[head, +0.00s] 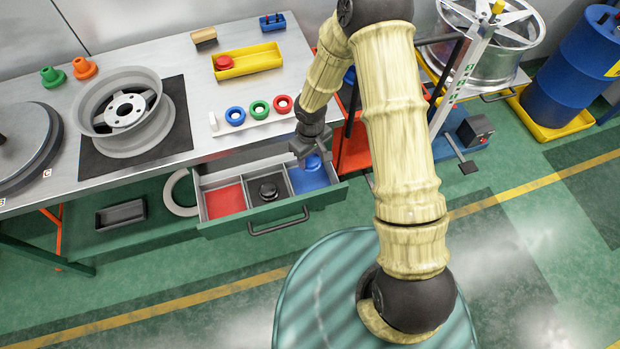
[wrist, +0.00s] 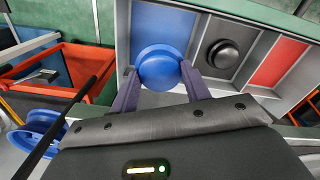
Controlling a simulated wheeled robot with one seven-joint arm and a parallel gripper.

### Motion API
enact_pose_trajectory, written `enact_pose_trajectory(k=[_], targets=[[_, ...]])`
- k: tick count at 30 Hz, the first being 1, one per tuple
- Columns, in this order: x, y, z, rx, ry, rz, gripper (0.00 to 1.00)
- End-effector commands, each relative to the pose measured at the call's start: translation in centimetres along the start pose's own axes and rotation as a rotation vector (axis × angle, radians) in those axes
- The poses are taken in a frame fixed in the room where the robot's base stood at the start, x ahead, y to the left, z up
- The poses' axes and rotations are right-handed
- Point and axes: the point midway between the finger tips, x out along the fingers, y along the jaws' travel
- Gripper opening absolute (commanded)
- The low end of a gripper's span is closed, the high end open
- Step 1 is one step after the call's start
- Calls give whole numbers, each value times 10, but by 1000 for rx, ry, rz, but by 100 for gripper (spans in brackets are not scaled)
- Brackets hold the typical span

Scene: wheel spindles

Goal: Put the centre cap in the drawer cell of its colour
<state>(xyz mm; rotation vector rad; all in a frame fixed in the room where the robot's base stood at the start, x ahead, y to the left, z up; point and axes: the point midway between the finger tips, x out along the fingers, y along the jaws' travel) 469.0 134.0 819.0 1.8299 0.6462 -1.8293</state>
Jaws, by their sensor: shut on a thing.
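The blue centre cap (wrist: 160,66) is between the two fingers of my gripper (wrist: 161,84), which is shut on it. It also shows in the head view (head: 313,162), partly hidden by my gripper (head: 308,152). The open drawer (head: 273,219) has a red cell (head: 225,201), a dark grey cell (head: 284,196) and a blue cell (head: 312,180). The cap is over or in the blue cell; I cannot tell whether it touches the floor. A black cap (head: 267,190) sits in the grey cell (wrist: 225,25).
On the bench, a yellow tray (head: 262,61) holds a red cap (head: 224,62). Blue, green and red rings (head: 259,109) stand on a white strip behind the drawer. A wheel rim (head: 122,110) is on a black mat. A red bin (wrist: 78,68) is close beside the drawer.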

Motion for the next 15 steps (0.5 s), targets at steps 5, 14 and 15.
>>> enact_pose_trajectory(k=[5, 14, 15], targets=[[14, 1, 1, 2, -3, -1, 22], [60, 2, 1, 4, -1, 0, 22], [62, 2, 1, 5, -1, 0, 22]])
